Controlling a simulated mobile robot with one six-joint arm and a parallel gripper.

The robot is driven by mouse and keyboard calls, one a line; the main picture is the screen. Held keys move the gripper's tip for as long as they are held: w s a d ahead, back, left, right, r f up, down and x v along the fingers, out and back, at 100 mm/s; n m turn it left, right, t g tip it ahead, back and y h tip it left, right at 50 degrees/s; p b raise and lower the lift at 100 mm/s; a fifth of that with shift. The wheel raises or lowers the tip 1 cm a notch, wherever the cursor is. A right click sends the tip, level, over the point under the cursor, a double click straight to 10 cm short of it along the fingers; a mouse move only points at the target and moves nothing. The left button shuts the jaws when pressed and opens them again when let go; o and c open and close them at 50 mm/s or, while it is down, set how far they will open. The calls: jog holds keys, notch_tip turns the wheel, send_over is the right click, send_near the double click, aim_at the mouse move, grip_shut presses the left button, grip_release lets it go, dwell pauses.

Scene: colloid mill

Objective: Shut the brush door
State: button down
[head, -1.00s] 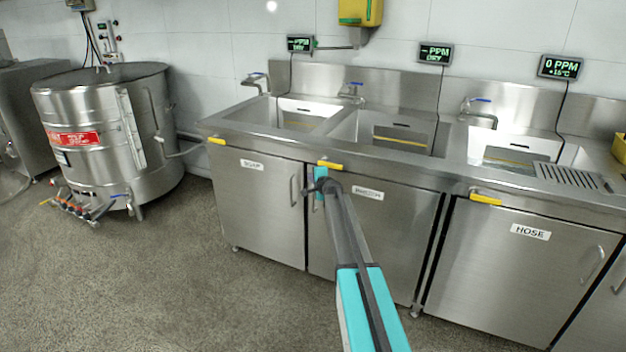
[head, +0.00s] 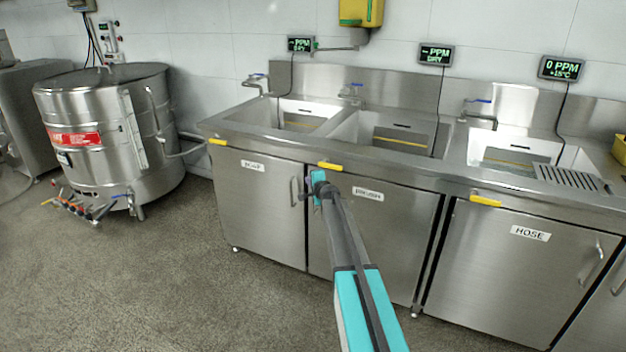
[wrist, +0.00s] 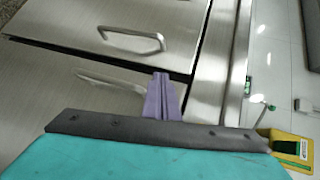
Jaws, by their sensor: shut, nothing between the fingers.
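The brush door (head: 400,235) is the middle steel cabinet door, with a BRUSH label (head: 368,194) near its top. In the head view it looks flush or nearly flush with the cabinet front; I cannot tell if a small gap is left. My gripper (head: 308,186) is at the door's upper left corner and hides its handle there. In the wrist view the purple fingers (wrist: 160,97) are shut and empty, in front of the brush door. The brush door's handle (wrist: 112,80) shows beside them, partly hidden. I cannot tell if the fingers touch the door.
The soap door (head: 262,210), with its handle (head: 294,192), is shut to the left. The hose door (head: 520,270) is shut to the right. A sink counter (head: 400,165) runs above, with yellow tabs along its edge. A steel tank (head: 105,135) stands far left. The floor in front is clear.

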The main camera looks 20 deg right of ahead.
jog(key=s+a+r, duration=0.2)
jog(key=s+a, duration=0.4)
jog(key=a, duration=0.2)
jog(key=shift+s+r+p, duration=0.35)
jog(key=shift+s+p, duration=0.05)
jog(key=shift+p, duration=0.05)
dwell(0.4)
